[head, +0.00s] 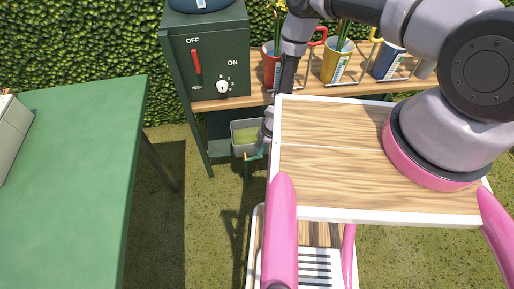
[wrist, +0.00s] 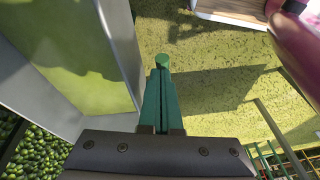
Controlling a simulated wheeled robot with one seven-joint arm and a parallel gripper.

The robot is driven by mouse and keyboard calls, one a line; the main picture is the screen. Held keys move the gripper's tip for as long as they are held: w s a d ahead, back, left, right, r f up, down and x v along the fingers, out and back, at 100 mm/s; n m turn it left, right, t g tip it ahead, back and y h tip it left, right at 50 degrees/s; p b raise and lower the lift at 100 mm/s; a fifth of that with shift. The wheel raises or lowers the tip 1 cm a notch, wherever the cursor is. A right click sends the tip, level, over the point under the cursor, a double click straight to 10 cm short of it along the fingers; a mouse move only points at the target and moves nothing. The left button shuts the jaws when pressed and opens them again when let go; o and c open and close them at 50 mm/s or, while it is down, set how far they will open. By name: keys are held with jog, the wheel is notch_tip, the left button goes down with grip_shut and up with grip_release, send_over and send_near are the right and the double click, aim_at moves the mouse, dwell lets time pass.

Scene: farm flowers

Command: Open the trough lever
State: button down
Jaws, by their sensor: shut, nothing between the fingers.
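The grey trough (head: 236,137), with yellow-green inside, hangs below the green control box in the head view. Its pale wall (wrist: 121,55) runs along the left of the wrist view. My gripper's narrow green fingers (wrist: 160,100) are shut together and empty beside this wall. A round green end (wrist: 163,60) shows right at the fingertips; it looks like a lever or peg, and I cannot tell whether the fingers touch it. In the head view my gripper (head: 248,168) is small, by the trough's lower right. No lever is clearly visible on the trough there.
The green control box (head: 210,50) carries a red lever (head: 196,66) by OFF and a white knob (head: 222,87). Flower buckets (head: 338,62) stand on a wooden shelf to the right. A green table (head: 75,190) is at left. Grass between is clear.

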jog(key=shift+w+d+f, duration=0.1)
jog(key=shift+d+f, duration=0.35)
jog(key=shift+f, duration=0.2)
jog(key=shift+d+f, duration=0.4)
jog(key=shift+f, duration=0.25)
jog(key=shift+w, duration=0.1)
jog(key=a+v, duration=0.1)
jog(key=v, duration=1)
jog(key=shift+r, duration=0.25)
